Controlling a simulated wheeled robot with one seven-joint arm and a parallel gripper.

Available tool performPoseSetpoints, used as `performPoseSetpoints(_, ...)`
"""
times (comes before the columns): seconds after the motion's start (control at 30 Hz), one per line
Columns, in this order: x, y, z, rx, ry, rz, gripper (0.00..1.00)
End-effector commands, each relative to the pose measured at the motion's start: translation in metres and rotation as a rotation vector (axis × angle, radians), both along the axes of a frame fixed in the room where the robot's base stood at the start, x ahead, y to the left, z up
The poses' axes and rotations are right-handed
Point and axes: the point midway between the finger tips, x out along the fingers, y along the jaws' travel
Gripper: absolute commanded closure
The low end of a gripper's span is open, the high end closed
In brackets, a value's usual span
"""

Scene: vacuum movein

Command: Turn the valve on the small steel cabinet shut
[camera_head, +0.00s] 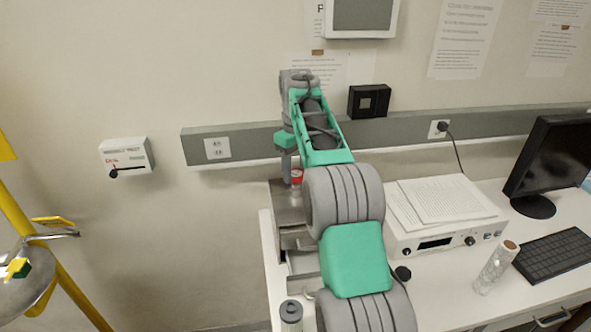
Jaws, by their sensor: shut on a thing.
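The small steel cabinet (287,206) stands at the left end of the white bench, partly hidden behind my arm. The valve (297,175) shows as a small red part on top of the cabinet. My gripper (290,168) points down over the cabinet's top and is shut on the valve. The fingers are small in this view, and my arm hides part of them. I cannot tell how far round the valve is turned.
A white instrument (435,242) with papers on top stands right of my arm. A grey wall rail (255,140) runs behind the cabinet. The floor left of the bench is open.

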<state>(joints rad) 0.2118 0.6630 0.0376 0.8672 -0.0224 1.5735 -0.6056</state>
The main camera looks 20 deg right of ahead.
Motion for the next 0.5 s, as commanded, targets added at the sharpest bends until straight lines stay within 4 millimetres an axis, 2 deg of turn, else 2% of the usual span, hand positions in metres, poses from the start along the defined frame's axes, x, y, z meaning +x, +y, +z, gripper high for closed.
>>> performPoseSetpoints(0.5,-0.0003,-0.0005,-0.001,0.0,0.002,-0.489,0.92)
